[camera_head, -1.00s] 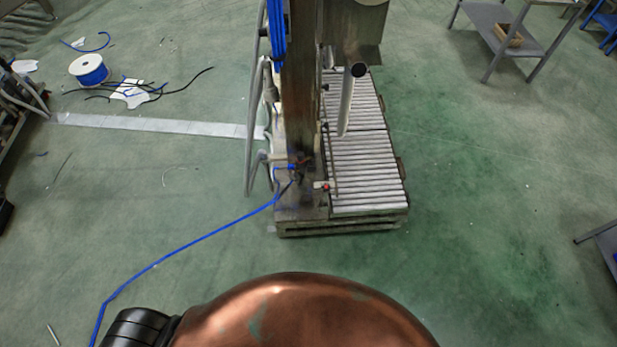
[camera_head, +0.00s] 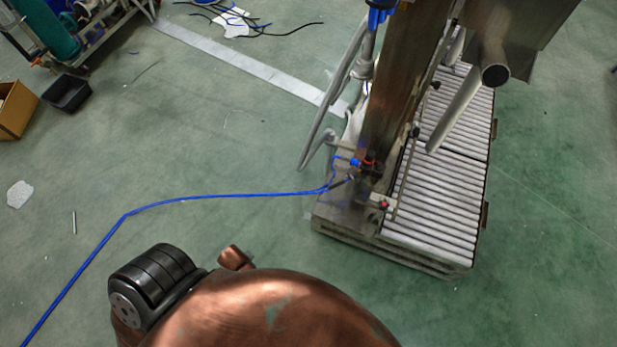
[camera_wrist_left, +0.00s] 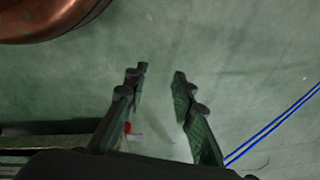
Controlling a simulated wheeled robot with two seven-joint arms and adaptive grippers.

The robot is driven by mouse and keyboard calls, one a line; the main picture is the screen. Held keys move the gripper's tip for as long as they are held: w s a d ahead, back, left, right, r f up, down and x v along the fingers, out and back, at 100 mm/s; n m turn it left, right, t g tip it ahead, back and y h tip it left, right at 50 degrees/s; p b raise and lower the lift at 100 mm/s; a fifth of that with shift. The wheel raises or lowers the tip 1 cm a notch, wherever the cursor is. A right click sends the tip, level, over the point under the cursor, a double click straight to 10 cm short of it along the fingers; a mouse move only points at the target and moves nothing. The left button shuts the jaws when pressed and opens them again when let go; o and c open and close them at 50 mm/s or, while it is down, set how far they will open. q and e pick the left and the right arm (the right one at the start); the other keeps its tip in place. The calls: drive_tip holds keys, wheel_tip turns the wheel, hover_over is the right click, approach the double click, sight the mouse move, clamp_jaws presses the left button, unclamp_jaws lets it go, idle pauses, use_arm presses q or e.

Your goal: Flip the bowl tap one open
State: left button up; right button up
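I cannot make out a bowl or a tap for certain. In the head view a small red-and-blue fitting (camera_head: 366,165) sits low on the machine's upright post, where the blue hose ends. A small red-tipped part (camera_head: 383,205) is just below and right of it, by the roller bed. My left gripper (camera_wrist_left: 158,74) is open and empty in the left wrist view, over green floor. A small red spot (camera_wrist_left: 127,128) shows near its left finger; I cannot tell what it is. My right gripper is in neither view.
A machine post (camera_head: 400,85) stands on a base with a roller bed (camera_head: 440,215). A steel pipe (camera_head: 465,105) hangs over the rollers. A blue hose (camera_head: 180,200) crosses the floor. A black bin (camera_head: 66,93) and cardboard box (camera_head: 14,108) stand left. Floor right of the machine is clear.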

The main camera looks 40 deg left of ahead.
use_arm(q)
drive_tip(key=w+d+r+t+b, duration=0.1)
drive_tip(key=w+d+r+b, duration=0.1)
drive_tip(key=w+r+b, duration=0.35)
drive_tip(key=w+d+m+t+h, duration=0.3)
drive_tip(key=w+d, duration=0.4)
drive_tip(key=w, duration=0.1)
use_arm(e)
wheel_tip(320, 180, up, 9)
use_arm(q)
drive_tip(key=n+t+y, duration=0.3)
drive_tip(key=n+t, duration=0.1)
drive_tip(key=t, duration=0.9)
approach(360, 182)
drive_tip(key=w+b, duration=0.3)
drive_tip(key=w, duration=0.4)
drive_tip(key=shift+w+a+f, duration=0.2)
drive_tip(key=shift+f, duration=0.05)
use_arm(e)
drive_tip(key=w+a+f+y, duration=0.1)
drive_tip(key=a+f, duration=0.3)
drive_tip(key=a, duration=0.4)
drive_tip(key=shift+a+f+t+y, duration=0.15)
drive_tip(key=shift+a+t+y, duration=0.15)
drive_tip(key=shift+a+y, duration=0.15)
